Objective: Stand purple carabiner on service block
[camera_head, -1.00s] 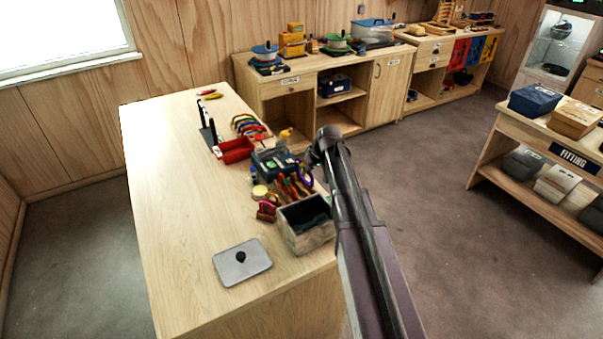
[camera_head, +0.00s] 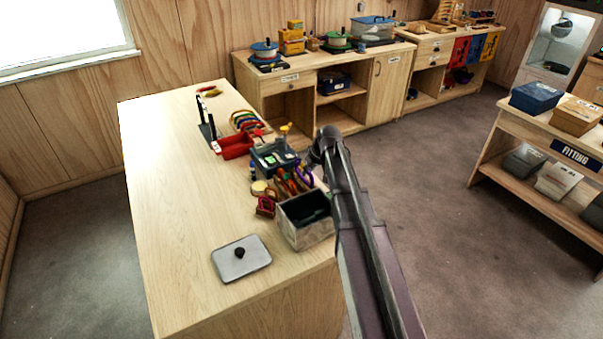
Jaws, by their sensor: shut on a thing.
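The purple carabiner (camera_head: 306,176) shows as a small purple loop just below the end of my arm, near the right edge of the workbench. My gripper (camera_head: 311,164) is small and mostly hidden by my wrist; it is shut on the purple carabiner. Whether the carabiner touches anything below it cannot be told. A dark grey block-like case (camera_head: 268,161) with pale patches on top stands just left of my gripper. I cannot tell for sure whether it is the service block.
An open box (camera_head: 297,238) with a dark inside stands below my gripper, beside orange-handled tools (camera_head: 287,184) and a red item (camera_head: 265,206). A red tray (camera_head: 236,150) lies farther back. A grey lid (camera_head: 230,265) lies in front. The bench's left side (camera_head: 180,190) is clear.

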